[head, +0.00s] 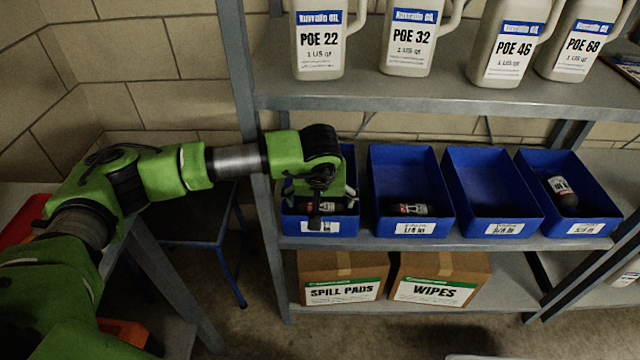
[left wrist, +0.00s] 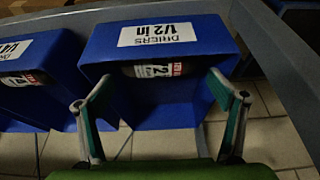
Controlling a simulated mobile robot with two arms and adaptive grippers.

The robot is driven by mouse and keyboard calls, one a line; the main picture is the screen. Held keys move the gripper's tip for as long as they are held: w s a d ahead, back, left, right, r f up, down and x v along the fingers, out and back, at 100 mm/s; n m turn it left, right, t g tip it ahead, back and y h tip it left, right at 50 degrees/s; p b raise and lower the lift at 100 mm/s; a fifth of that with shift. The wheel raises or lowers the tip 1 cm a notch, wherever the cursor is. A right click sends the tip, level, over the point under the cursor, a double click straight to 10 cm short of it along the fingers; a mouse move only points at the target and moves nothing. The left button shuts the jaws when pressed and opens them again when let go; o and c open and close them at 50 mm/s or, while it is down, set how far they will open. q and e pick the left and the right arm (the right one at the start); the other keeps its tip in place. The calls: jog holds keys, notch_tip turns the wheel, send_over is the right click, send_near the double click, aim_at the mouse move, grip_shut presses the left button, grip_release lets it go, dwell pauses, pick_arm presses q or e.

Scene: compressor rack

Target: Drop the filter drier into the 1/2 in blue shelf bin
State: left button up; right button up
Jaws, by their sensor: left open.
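The 1/2 in blue shelf bin (head: 347,227) is the leftmost of the row of bins on the middle shelf. In the left wrist view the bin (left wrist: 195,35) shows its label upside down. A filter drier (left wrist: 153,70), dark with a white and red label, lies inside that bin, near the labelled front wall; it is partly hidden in the head view. My left gripper (head: 319,190) is over this bin, pointing down. Its two fingers are spread in the left wrist view (left wrist: 160,84), with nothing held between them. My right gripper is not in view.
Three more blue bins stand to the right: one (head: 411,229) with a dark drier, one (head: 490,228) that looks empty, and one (head: 585,228) with a dark cylinder. White oil jugs (head: 318,60) stand above. Cardboard boxes (head: 343,268) sit below. A rack post (head: 245,100) is close to my left arm.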

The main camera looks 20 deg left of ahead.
pick_arm(q)
jog(key=shift+d+r+p, duration=0.1)
jog(key=shift+r+p, duration=0.3)
jog(key=shift+r, duration=0.4)
jog(key=p+v, duration=0.1)
jog(key=v, duration=1)
jog(key=shift+s, duration=0.2)
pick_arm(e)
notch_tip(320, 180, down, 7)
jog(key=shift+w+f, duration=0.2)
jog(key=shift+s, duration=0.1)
